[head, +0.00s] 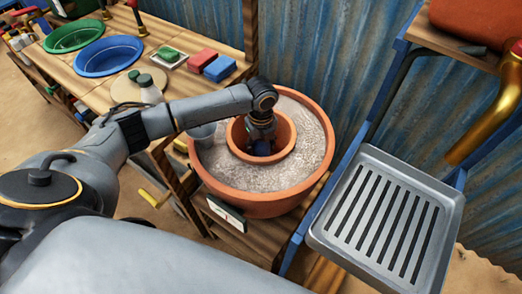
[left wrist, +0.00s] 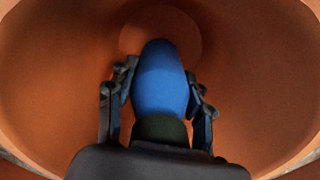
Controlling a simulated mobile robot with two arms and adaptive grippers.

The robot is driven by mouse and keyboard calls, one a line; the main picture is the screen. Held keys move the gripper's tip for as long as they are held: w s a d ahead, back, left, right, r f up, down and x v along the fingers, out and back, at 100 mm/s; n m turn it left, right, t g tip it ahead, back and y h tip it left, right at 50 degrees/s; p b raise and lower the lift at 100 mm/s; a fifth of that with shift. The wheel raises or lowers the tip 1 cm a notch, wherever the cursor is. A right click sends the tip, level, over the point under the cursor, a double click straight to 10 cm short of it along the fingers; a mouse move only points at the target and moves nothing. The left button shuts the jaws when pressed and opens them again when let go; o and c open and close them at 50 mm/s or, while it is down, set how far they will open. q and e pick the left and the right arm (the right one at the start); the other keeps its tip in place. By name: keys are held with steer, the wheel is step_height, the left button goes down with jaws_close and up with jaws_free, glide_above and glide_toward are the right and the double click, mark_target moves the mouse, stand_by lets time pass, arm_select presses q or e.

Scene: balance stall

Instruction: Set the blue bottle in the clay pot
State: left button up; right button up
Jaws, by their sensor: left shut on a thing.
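The clay pot (head: 284,138) is orange and round, and it stands inside a wider clay basin of grey grit. My left gripper (head: 262,142) reaches down into the clay pot from above. In the left wrist view my left gripper (left wrist: 160,95) is shut on the blue bottle (left wrist: 160,78), with a finger on each side of it. The bottle's far end points toward the pot's bottom; whether it touches the bottom I cannot tell. In the head view only a bit of the blue bottle (head: 262,146) shows below the gripper. My right gripper is not in view.
A slotted metal tray (head: 385,220) and a brass spout (head: 490,110) are at the right. A wooden table (head: 100,87) with bowls and blocks is at the back left.

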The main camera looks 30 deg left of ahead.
arm_select(q)
steer(key=shift+f, duration=0.75)
steer(key=shift+f, duration=0.1)
steer(key=o, duration=1.5)
steer(key=shift+f, duration=0.1)
steer(key=shift+o, duration=0.2)
step_height(320, 180, up, 12)
steer(key=shift+r+p, duration=0.2)
steer(key=shift+p, duration=0.1)
